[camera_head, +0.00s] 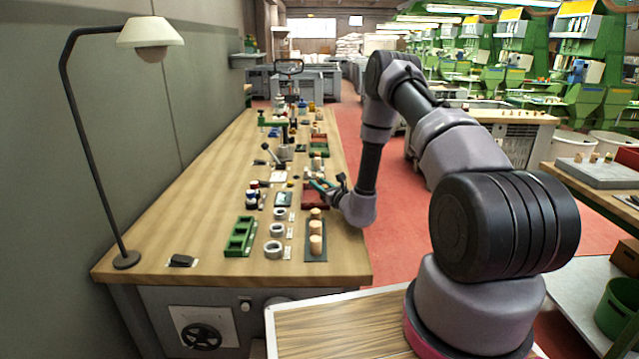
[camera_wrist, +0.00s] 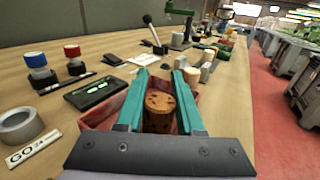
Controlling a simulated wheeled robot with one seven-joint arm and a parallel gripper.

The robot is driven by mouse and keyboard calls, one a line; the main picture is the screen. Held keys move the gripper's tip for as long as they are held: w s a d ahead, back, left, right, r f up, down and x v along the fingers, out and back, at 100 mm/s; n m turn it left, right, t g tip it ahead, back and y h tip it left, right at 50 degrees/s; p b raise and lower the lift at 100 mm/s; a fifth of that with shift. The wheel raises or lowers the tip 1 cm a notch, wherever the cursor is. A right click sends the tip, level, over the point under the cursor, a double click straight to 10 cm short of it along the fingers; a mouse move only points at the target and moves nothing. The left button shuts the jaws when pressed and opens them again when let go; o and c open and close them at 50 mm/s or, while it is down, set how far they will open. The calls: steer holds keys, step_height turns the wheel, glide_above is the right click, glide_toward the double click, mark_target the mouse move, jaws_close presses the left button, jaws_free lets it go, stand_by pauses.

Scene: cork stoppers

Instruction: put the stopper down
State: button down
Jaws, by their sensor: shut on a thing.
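A brown cork stopper (camera_wrist: 158,103) with dark pits stands between the two teal fingers of my gripper (camera_wrist: 158,88) in the wrist view. The fingers are shut on it, one at each side. A red tray (camera_wrist: 100,116) lies around and below the fingers; whether the stopper touches its floor is hidden. In the head view my gripper (camera_head: 322,184) is low over the red tray (camera_head: 313,202) on the long wooden workbench (camera_head: 215,170). The stopper cannot be made out there.
A dark board (camera_head: 315,257) with pale corks stands nearer me. Left of it are tape rolls (camera_head: 273,249) and a green compartment tray (camera_head: 240,236). A black device (camera_wrist: 95,91), red and blue capped items and a lever tool (camera_wrist: 154,36) crowd the bench. The bench's left side is mostly clear.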

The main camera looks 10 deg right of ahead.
steer(key=c, duration=0.5)
jaws_free()
steer(key=shift+c, duration=0.2)
